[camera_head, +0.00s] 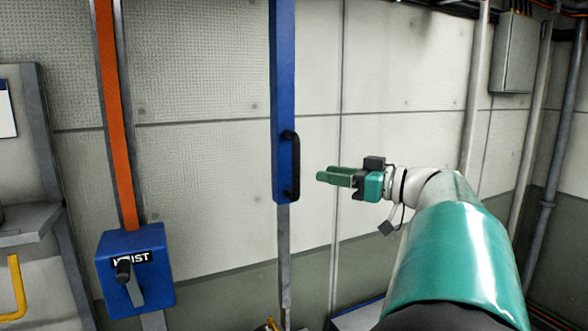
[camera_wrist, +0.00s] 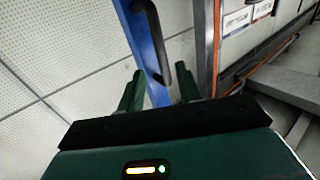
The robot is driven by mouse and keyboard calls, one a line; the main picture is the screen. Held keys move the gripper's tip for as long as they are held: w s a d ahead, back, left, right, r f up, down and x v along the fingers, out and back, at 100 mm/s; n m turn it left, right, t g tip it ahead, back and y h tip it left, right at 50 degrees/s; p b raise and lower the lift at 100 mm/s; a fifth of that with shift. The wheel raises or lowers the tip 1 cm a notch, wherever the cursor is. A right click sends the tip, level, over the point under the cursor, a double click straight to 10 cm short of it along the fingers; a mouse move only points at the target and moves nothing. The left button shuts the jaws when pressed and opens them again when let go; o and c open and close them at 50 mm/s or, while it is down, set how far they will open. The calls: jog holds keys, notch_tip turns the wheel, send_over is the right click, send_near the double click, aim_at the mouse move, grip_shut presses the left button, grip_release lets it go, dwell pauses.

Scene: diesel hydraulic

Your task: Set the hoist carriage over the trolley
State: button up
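A blue vertical bar (camera_head: 283,90) hangs in front of the wall, with a black D-shaped handle (camera_head: 294,165) near its lower end. A grey rod (camera_head: 284,250) runs down below it. My gripper (camera_head: 319,176) is to the right of the handle, pointing at it, apart from it in the body view. In the wrist view my gripper (camera_wrist: 161,82) has its two green fingers spread, with the handle (camera_wrist: 152,35) and blue bar (camera_wrist: 159,92) ahead; nothing is held. A blue box (camera_head: 160,265) marked HOIST, with a lever, is at lower left. I cannot make out a carriage or trolley.
An orange strip (camera_head: 116,120) runs down to the HOIST box. A grey bench (camera_head: 25,222) with a yellow handle (camera_head: 17,285) stands at far left. A grey wall box (camera_head: 516,55) and pipes are at the right. The space between my gripper and the handle looks clear.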

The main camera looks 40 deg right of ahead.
aim_at(299, 169)
jog(key=x, duration=0.9)
jog(key=shift+a, duration=0.1)
grip_shut()
